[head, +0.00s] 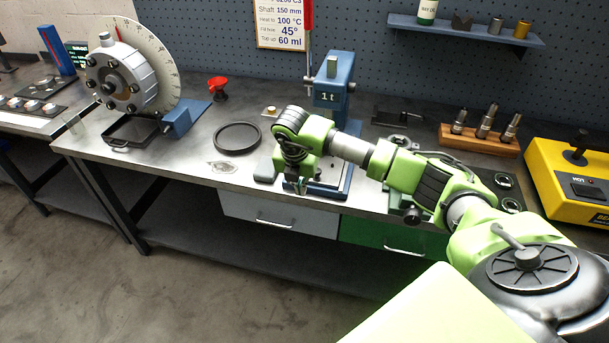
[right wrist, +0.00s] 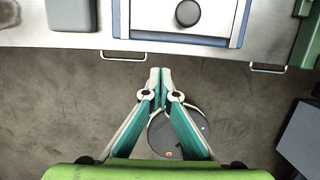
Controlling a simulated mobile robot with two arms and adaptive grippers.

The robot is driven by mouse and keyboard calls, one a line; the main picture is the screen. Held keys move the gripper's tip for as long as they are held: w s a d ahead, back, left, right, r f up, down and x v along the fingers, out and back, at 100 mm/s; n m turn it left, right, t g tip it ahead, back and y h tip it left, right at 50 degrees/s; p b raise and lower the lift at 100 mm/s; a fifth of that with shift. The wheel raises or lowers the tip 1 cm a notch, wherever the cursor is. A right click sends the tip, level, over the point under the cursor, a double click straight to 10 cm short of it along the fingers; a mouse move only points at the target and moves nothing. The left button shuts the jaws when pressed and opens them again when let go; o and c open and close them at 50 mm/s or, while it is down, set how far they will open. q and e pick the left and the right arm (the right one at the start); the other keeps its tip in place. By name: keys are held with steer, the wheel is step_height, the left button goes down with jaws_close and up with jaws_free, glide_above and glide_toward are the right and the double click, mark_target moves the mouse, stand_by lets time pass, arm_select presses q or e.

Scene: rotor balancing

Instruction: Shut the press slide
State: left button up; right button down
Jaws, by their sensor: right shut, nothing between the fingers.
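The blue press (head: 332,85), marked "1t", stands on the workbench. Its base (head: 344,178) reaches to the bench's front edge, partly hidden by my right arm. In the right wrist view, a pale plate (right wrist: 150,14), apparently the slide, lies between blue rails (right wrist: 180,40) with a grey round part (right wrist: 188,13) on it. I cannot tell how far out the slide is. My right gripper (right wrist: 160,72) is shut and empty. In that view its fingertips appear below the press front, apart from it, against the floor. In the head view the fingers (head: 300,186) are small. My left gripper is out of view.
Drawers with handles (head: 275,223) sit under the bench front. A black ring (head: 237,137) and a red funnel-like item (head: 218,87) lie left of the press. A wooden rack (head: 479,140) and yellow heater (head: 570,182) are to the right.

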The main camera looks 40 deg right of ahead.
steer(key=w+d, duration=0.1)
steer(key=w+d+f+p, duration=0.1)
steer(key=d, duration=0.1)
steer(key=shift+w, duration=0.3)
steer(key=shift+w+d+f+p, duration=0.1)
steer(key=shift+w+p, duration=0.05)
steer(key=shift+p, duration=0.15)
